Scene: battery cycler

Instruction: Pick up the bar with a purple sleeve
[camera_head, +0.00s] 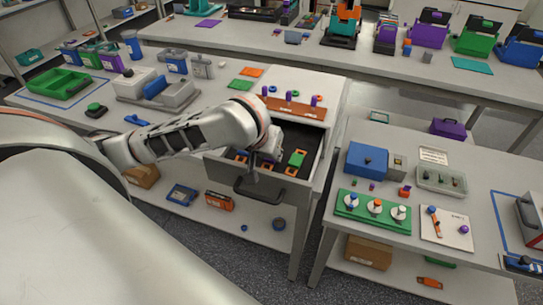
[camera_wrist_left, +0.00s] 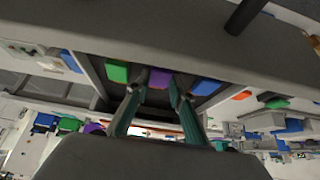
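An open drawer (camera_head: 229,172) under the left bench holds several coloured pieces. My left gripper (camera_head: 268,160) reaches down into it from the left in the head view. In the left wrist view, a purple piece (camera_wrist_left: 160,77) shows between and beyond the two fingertips of my left gripper (camera_wrist_left: 155,90). The fingers are spread apart, with a gap between them. I cannot tell whether they touch the purple piece or how far it is from them. Most of it is hidden behind the gripper in the head view. My right gripper is not in view.
A green piece (camera_head: 297,159) lies in the drawer, right of my gripper. The drawer's dark handle (camera_head: 258,190) sticks out in front. An orange-brown rack (camera_head: 293,108) with purple-topped posts stands on the bench behind. A second bench with a green dial board (camera_head: 372,211) is on the right.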

